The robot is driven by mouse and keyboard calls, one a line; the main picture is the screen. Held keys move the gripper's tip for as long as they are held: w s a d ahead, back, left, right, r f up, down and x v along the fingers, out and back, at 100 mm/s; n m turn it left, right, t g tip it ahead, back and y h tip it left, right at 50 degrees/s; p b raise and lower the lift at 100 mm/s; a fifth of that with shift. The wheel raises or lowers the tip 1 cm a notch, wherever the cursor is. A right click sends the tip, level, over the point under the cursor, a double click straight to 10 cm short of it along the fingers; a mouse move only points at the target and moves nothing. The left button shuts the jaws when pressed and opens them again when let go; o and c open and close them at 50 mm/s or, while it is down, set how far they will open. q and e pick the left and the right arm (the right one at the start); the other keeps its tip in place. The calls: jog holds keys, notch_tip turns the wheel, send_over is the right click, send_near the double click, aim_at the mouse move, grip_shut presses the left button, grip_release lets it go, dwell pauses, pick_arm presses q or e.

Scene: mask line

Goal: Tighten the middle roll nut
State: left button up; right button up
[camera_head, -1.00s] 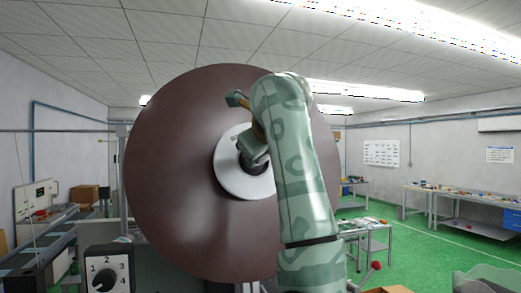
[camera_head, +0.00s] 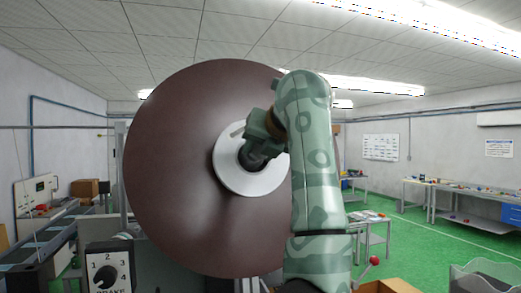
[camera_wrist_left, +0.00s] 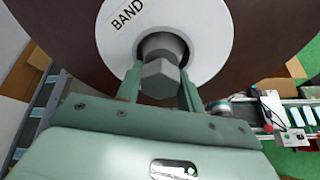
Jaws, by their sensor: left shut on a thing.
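A large dark brown roll (camera_head: 180,190) with a white hub disc (camera_head: 226,172) fills the middle of the head view. The wrist view shows the same white disc (camera_wrist_left: 208,40), marked "BAND", and the grey hexagonal roll nut (camera_wrist_left: 160,76) on a dark shaft at its centre. My left gripper (camera_head: 250,160) is at the hub in the head view and hides most of the nut there. In the wrist view the left gripper (camera_wrist_left: 160,84) has one finger on each side of the nut and is shut on it. My right gripper is not in view.
A dial panel (camera_head: 109,271) numbered 1 to 4 stands at the lower left, in front of the roll. A bench with a conveyor (camera_head: 40,245) runs along the left. Work tables (camera_head: 460,190) stand at the right, with open green floor (camera_head: 440,245) between.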

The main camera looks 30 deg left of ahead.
pick_arm(q)
jog(key=shift+f+m, duration=0.2)
jog(key=shift+m, duration=0.5)
jog(key=o, duration=1)
jog(key=shift+d+r+y, duration=0.1)
jog(key=shift+y, duration=0.2)
jog(key=shift+r, duration=0.1)
jog(key=shift+s+d+r, duration=0.1)
jog(key=shift+s+d, duration=0.15)
jog(key=shift+d, duration=0.05)
jog(key=b+v, duration=0.5)
jog(key=v, duration=1)
jog(key=shift+w+d+r, duration=0.1)
jog(key=shift+d+r, duration=0.1)
jog(key=shift+r, duration=0.1)
